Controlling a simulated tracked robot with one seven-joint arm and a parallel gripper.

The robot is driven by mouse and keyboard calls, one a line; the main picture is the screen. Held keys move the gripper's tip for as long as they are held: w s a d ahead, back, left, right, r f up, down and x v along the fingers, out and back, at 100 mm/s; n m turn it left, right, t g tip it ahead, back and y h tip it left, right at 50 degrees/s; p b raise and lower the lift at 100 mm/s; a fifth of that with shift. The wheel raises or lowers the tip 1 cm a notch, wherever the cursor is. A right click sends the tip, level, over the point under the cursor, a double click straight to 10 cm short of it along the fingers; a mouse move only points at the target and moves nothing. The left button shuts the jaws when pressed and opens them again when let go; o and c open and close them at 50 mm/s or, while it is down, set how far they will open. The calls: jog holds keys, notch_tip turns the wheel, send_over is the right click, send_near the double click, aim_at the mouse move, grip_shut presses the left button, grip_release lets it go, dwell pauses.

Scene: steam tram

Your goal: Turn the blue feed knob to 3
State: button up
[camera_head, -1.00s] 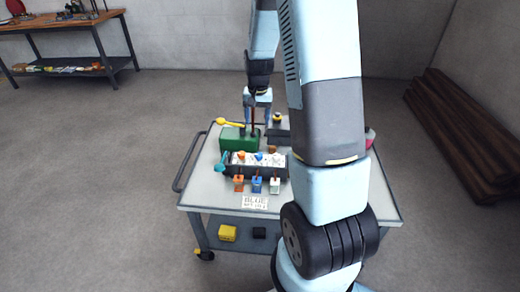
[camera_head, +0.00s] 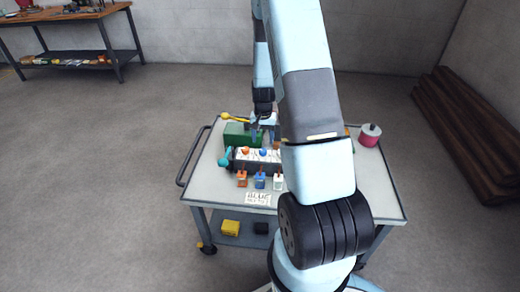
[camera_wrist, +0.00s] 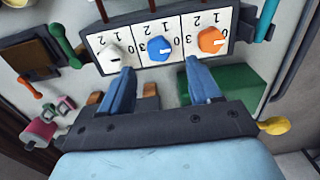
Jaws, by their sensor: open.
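The blue feed knob (camera_wrist: 160,49) sits in the middle of a white dial panel (camera_wrist: 143,27) in the wrist view, between a white knob and an orange knob. A pale pointer mark shows on it; the digit it points at is not clear. In the head view the blue knob (camera_head: 262,153) is on the dark box on the cart. My gripper (camera_wrist: 162,80) is open, with its two blue fingers apart and nothing between them. The fingertips appear just beside the panel edge, one on either side of the blue knob's column. In the head view my gripper (camera_head: 263,136) hangs behind the panel.
The orange knob (camera_wrist: 211,40) and white knob (camera_wrist: 115,58) flank the blue one closely. Orange, blue and white tagged pieces and a card reading BLUE (camera_head: 258,199) lie in front. A pink pot (camera_head: 370,135) stands right.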

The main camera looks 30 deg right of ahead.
aim_at(263, 150)
jog(key=shift+f, duration=3)
